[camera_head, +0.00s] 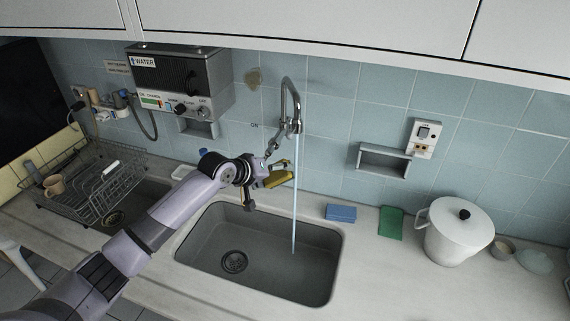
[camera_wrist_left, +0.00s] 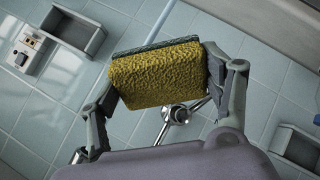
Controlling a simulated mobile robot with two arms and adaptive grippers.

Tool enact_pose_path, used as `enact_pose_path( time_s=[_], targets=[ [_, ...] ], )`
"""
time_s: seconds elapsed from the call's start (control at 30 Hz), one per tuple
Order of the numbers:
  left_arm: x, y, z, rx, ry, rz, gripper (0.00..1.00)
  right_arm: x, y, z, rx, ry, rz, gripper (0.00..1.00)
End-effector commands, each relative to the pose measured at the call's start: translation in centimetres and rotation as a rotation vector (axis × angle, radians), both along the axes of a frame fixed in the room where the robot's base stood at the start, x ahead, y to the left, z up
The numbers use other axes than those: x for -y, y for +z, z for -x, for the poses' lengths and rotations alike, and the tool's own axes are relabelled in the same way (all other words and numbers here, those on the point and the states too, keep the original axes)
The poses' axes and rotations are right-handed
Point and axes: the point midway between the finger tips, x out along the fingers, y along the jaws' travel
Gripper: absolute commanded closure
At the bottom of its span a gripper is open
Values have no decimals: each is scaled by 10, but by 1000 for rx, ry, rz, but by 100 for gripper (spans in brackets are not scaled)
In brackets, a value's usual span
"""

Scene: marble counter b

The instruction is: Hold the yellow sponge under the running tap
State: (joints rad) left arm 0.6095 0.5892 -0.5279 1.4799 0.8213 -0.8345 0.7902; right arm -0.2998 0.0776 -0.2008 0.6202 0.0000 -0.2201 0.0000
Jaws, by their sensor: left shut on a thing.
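The yellow sponge (camera_wrist_left: 160,76) has a dark green layer along one side. My left gripper (camera_head: 277,173) is shut on it; in the left wrist view its two fingers (camera_wrist_left: 162,82) press on opposite ends of the sponge. In the head view the sponge (camera_head: 279,178) is above the back of the sink. The chrome tap (camera_head: 291,105) is on the wall, and a thin blue water stream (camera_head: 295,205) falls from it into the sink. The sponge's right end is close beside the stream; I cannot tell whether they touch. My right gripper is not in view.
The grey sink (camera_head: 265,245) is empty with a drain at its left. A blue sponge (camera_head: 341,213), a green pad (camera_head: 391,223) and a white lidded pot (camera_head: 459,235) stand to its right. A wire dish rack (camera_head: 92,190) stands at the left. A grey water heater (camera_head: 180,83) hangs above.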

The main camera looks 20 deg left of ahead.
Motion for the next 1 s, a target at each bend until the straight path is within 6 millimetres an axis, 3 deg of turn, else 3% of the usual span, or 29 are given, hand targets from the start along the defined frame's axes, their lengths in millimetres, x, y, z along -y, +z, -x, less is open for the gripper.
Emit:
enact_pose_path(
  time_s=[0.5, 1.0],
  targets=[
    [-16, 1, 39, -2, 0, -1, 50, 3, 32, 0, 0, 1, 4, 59],
    [-18, 0, 43, 0, -1, -1, 50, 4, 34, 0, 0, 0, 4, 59]
  ],
)
